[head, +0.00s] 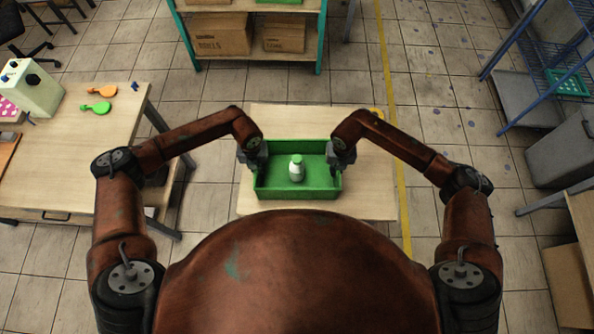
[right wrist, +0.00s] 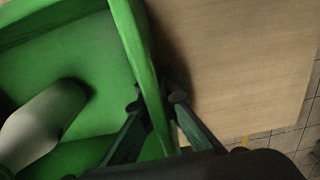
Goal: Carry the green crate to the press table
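My right gripper (head: 337,162) is at the right wall. In the right wrist view the right gripper (right wrist: 158,97) has one finger on each side of the crate wall (right wrist: 137,45), closed on it. A table (head: 60,165) at the left bears a pale boxy machine with dark knobs (head: 32,88).
A teal-framed shelf with cardboard boxes (head: 222,38) stands behind. A blue rack (head: 535,60) and grey bin (head: 563,150) are at right. Tiled floor separates the tables.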

